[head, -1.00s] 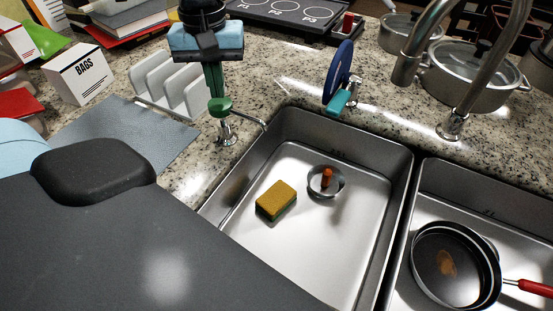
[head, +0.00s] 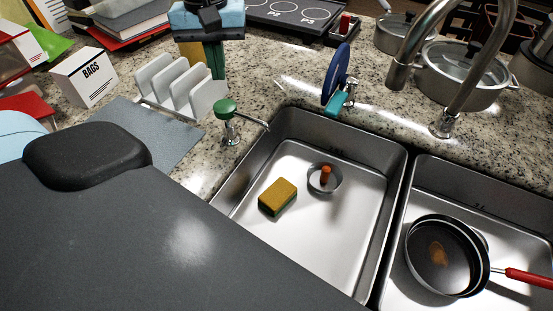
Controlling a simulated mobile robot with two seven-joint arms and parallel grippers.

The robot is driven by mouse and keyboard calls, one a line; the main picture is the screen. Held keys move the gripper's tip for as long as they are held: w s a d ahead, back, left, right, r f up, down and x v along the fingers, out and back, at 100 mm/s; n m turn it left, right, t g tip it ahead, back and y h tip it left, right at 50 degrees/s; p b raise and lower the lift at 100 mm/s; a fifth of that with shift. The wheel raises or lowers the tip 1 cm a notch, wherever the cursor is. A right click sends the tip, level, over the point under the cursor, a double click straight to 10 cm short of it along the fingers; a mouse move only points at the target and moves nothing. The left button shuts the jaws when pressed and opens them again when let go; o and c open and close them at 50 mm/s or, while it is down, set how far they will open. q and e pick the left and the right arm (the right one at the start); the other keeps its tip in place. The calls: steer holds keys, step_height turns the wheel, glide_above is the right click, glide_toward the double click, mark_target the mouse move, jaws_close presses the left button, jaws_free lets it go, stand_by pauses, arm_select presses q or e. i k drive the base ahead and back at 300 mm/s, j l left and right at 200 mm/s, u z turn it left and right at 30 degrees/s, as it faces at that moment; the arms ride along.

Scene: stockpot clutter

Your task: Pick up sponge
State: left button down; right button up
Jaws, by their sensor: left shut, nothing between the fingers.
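The sponge (head: 278,195), yellow on top with dark green sides, lies flat and fully visible on the floor of the left sink basin (head: 325,245). It is left of the drain. My left gripper (head: 217,73) is at the top of the head view, pointing down, with a blue body and a dark wrist. Its fingers are shut and empty, above and behind the soap dispenser in the picture, well apart from the sponge. My right gripper is not in view.
A green-topped soap dispenser (head: 227,110) and a blue disc-shaped item (head: 337,75) stand behind the basin. The right basin holds a red-handled pan (head: 445,255). A tall faucet (head: 447,120) rises behind. The near-left sink edge is hidden.

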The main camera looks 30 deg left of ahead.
mark_target(282, 191)
steer(key=k, duration=1.5)
